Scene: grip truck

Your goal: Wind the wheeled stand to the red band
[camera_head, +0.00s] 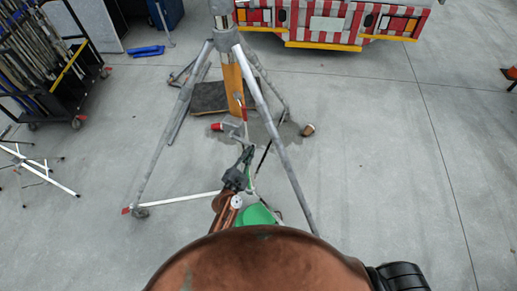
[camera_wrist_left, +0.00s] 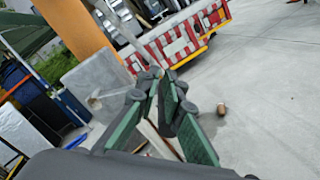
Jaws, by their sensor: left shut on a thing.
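The wheeled stand (camera_head: 194,85) has grey splayed legs and an upright column (camera_head: 222,12) cut off by the top edge. A grey box (camera_head: 230,123) sits low between the legs; a similar grey box shows in the left wrist view (camera_wrist_left: 97,80). My left gripper (camera_head: 248,153) is between the legs, just below that box. In the left wrist view its green-padded fingers (camera_wrist_left: 165,108) are closed together on a thin part, apparently the crank handle, mostly hidden by them. I cannot make out the red band clearly. My right gripper is not in view.
A red-and-white striped truck rear (camera_head: 330,22) with a yellow bumper is behind the stand. An orange post (camera_head: 232,85) stands behind the legs. A black wheeled rack (camera_head: 50,70) and a white folding frame (camera_head: 40,170) are at left.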

